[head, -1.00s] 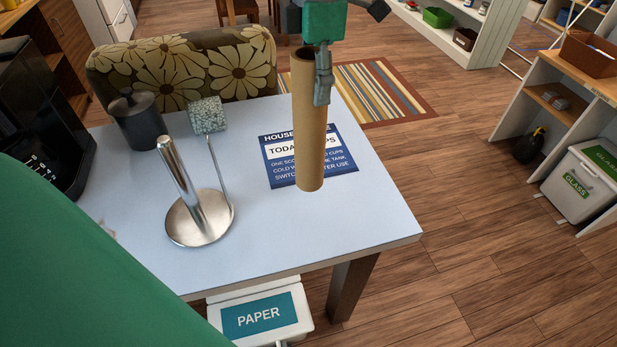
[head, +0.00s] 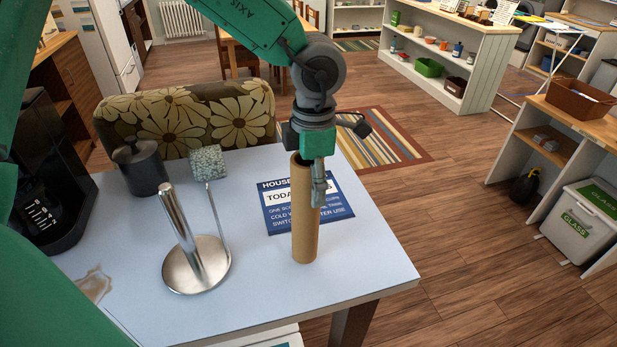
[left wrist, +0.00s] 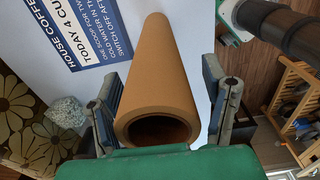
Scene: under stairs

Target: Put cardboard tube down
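The brown cardboard tube (head: 303,225) is upright over the light blue table top (head: 360,275), in front of the blue notice. Its lower end looks at or very near the surface; I cannot tell if it touches. My left gripper (head: 312,180) is at the tube's upper end, one finger showing on its right side. In the left wrist view, the tube (left wrist: 160,75) lies between the two fingers (left wrist: 163,95), its open upper end facing the camera. My right gripper is not in view.
A metal paper-towel stand (head: 190,255) and a dark canister (head: 142,168) stand left of the tube. The blue notice (head: 285,208) lies behind it. A flowered sofa (head: 190,120) is beyond the table. The table's right front is clear.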

